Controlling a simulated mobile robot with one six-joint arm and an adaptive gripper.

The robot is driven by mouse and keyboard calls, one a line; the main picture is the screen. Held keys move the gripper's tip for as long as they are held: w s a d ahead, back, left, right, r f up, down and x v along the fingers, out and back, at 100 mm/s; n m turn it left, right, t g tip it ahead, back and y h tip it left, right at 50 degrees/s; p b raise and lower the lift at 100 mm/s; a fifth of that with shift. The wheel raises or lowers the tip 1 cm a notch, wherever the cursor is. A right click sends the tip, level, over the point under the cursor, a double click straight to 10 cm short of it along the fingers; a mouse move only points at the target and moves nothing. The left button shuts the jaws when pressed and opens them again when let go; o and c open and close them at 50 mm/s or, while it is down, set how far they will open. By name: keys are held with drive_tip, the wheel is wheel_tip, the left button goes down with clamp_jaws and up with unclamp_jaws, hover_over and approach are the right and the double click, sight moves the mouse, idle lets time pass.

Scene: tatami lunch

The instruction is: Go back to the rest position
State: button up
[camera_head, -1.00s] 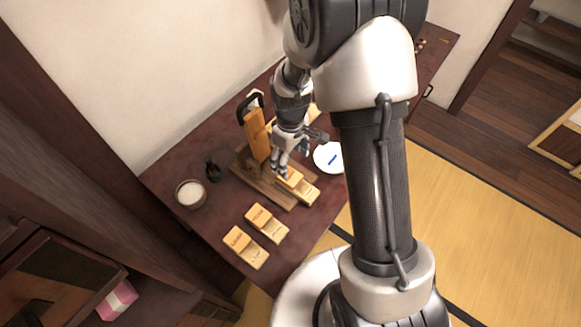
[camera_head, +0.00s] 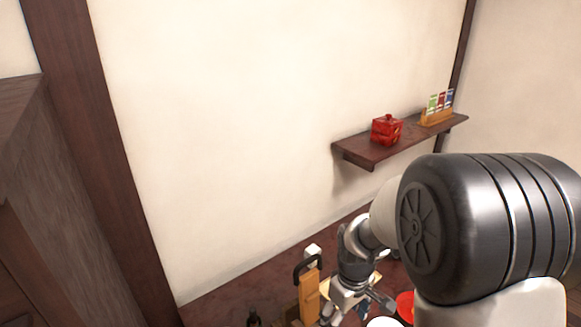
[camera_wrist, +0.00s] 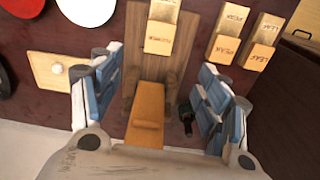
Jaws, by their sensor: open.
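My gripper (camera_wrist: 160,66) is open in the wrist camera view, with its blue-and-white fingers spread wide and nothing between them touching either one. Below it is a wooden stand (camera_wrist: 178,65) with an orange-brown upright part (camera_wrist: 148,110).
More labelled blocks (camera_wrist: 230,40) lie right of the stand. A wooden board with a white knob (camera_wrist: 50,75) and a white plate (camera_wrist: 86,8) are at left. A wall shelf (camera_head: 375,150) holds a red box (camera_head: 387,130) and a card holder (camera_head: 437,117).

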drive_tip(key=s+r+m+t, duration=0.25)
drive_tip(key=s+r, duration=0.55)
drive_tip(key=r, duration=0.6)
drive_tip(key=s+r+m+t, duration=0.1)
drive_tip(key=s+r+m, duration=0.3)
drive_tip(key=s, duration=0.8)
drive_tip(key=shift+s+r+t, duration=0.3)
drive_tip(key=shift+r+t, duration=0.05)
drive_tip(key=shift+r, duration=0.4)
